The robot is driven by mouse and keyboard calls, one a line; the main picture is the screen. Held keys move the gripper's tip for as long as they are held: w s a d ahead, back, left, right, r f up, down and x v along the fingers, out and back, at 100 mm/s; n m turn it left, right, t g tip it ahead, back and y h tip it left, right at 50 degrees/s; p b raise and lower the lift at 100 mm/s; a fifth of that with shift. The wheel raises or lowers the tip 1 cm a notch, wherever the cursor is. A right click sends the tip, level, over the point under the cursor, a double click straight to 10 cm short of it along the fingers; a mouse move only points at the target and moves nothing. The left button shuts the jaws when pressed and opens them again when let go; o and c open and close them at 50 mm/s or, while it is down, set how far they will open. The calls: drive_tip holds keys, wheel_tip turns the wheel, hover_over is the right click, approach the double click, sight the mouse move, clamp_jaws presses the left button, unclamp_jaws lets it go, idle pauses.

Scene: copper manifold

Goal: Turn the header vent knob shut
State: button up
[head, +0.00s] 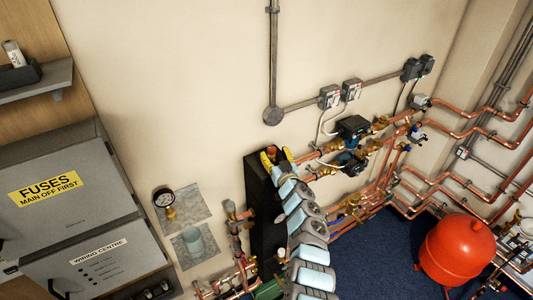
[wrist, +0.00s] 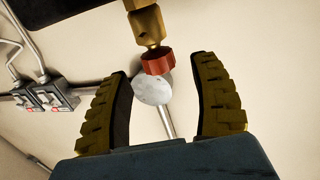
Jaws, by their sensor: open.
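The header vent knob is a small red cap (wrist: 158,62) on a brass fitting (wrist: 148,25) in the wrist view. In the head view the knob (head: 272,150) shows as a small orange-red spot at the top of the dark column. My gripper (wrist: 160,75) is open, with one ribbed yellow finger on each side of the knob in the picture. Clear gaps show between the knob and both fingers. In the head view my gripper's yellow fingertips (head: 276,157) flank the knob. My arm hides much of the pipework below.
A round conduit box (head: 272,115) is on the wall behind the knob. Copper pipes (head: 375,145) with pumps and valves run to the right. A red vessel (head: 457,250) stands at the lower right. A grey fuse box (head: 65,185) and a gauge (head: 164,199) are left.

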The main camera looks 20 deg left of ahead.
sight(273, 151)
drive_tip(key=shift+f+b+x, duration=0.2)
drive_tip(key=shift+b+x, duration=1.05)
drive_tip(key=shift+b, duration=0.65)
drive_tip(key=shift+w+a+r+b, duration=0.25)
drive_tip(key=shift+w+b, duration=0.05)
drive_tip(key=shift+b, duration=0.15)
clamp_jaws()
